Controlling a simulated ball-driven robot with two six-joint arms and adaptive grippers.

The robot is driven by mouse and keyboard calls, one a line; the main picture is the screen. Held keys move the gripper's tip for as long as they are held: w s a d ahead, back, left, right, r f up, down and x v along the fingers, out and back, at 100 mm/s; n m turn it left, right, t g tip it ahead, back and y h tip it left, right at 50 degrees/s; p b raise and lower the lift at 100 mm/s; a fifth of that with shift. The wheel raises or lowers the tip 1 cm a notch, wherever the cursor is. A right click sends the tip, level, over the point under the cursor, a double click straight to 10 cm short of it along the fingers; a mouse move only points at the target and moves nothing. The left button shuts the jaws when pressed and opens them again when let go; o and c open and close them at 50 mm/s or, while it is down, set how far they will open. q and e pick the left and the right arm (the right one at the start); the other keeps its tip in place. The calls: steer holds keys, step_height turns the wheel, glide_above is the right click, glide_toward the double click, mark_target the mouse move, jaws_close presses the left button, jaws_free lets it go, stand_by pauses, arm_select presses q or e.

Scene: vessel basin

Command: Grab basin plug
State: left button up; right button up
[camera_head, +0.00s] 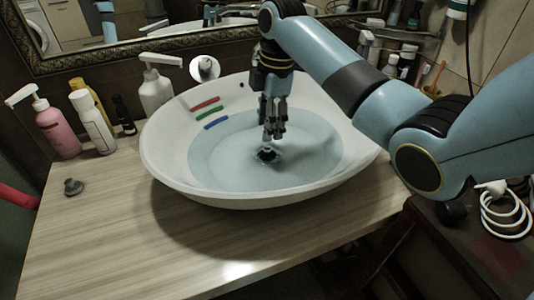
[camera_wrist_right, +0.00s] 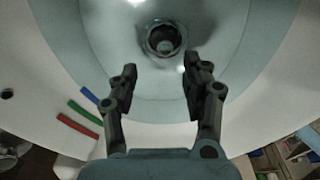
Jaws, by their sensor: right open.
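The white basin (camera_head: 165,165) stands on the wooden counter and holds bluish water. At its bottom is a dark round drain fitting (camera_head: 267,155). The right wrist view shows it as a dark ring with a rounded grey piece (camera_wrist_right: 164,44) in its middle, which may be the plug; I cannot tell for sure. A small dark grey knob-shaped piece (camera_head: 73,187), also plug-like, lies on the counter left of the basin. My right gripper (camera_head: 272,136) points down over the drain, open and empty; its fingers (camera_wrist_right: 160,85) are apart with the drain beyond them. My left gripper is not in view.
Red, green and blue strips (camera_head: 205,103) lie on the basin's inner left side. A pink pump bottle (camera_head: 57,130), white bottles (camera_head: 97,127) and a white dispenser (camera_head: 157,92) stand behind to the left. The front counter (camera_head: 180,250) is clear. A mirror hangs behind.

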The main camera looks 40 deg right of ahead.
mark_target(267, 147)
steer(key=f, duration=0.5)
steer(key=shift+s+a+f+p, duration=0.15)
steer(key=shift+s+a+p, duration=0.1)
steer(key=shift+s+p, duration=0.1)
steer(key=shift+w+f, duration=0.1)
steer(key=shift+f, duration=0.25)
steer(key=shift+c, duration=0.4)
jaws_close()
